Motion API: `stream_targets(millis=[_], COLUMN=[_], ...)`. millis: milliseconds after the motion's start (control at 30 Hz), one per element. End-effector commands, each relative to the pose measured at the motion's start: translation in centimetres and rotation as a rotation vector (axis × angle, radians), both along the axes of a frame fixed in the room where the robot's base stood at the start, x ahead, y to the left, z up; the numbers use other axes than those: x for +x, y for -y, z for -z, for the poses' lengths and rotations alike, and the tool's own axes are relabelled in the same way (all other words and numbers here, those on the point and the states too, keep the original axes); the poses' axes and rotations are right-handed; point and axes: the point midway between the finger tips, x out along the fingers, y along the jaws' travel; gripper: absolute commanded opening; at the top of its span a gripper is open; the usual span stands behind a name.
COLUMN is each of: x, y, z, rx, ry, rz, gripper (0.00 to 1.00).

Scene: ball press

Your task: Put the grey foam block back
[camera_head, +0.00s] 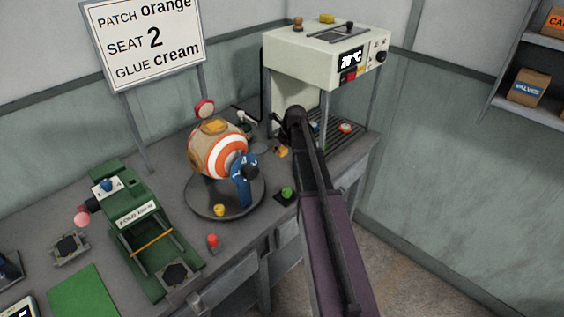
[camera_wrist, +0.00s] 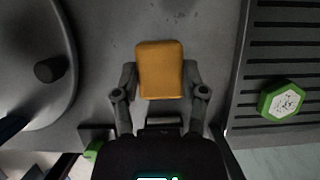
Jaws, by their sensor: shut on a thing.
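In the wrist view my gripper (camera_wrist: 159,76) has its two fingers against the sides of a small orange-yellow block (camera_wrist: 160,66) with rounded corners. The block also shows as a small orange patch in the head view (camera_head: 283,152), beside the dark end of my arm. I cannot make out a grey foam block in either view. My arm hides part of the bench around the gripper in the head view, and how far the block is above the bench is hard to tell.
A round turntable (camera_head: 215,208) carries an orange-and-white ball (camera_head: 217,153) with a blue clamp (camera_head: 243,184). A cream machine (camera_head: 325,55) with a slatted tray stands at the back right; a green hexagonal piece (camera_wrist: 281,101) lies on the slats. A green press (camera_head: 140,235) stands left.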

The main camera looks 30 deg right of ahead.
Motion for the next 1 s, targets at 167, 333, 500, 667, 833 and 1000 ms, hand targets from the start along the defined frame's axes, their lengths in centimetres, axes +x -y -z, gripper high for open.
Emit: stream_targets(millis=[167,333,500,667,833,1000], x=[0.0,0.0,0.0,0.0,0.0,0.0], y=[0.0,0.1,0.1,0.1,0.1,0.2], z=[0.8,0.8,0.8,1.2,2.5,3.8], rx=[0.0,0.0,0.0,-0.001,0.0,0.0], ry=[0.0,0.0,0.0,0.0,0.0,0.0], rz=[0.0,0.001,0.001,0.001,0.002,0.002], gripper=[0.17,0.17,0.17,0.17,0.17,0.17])
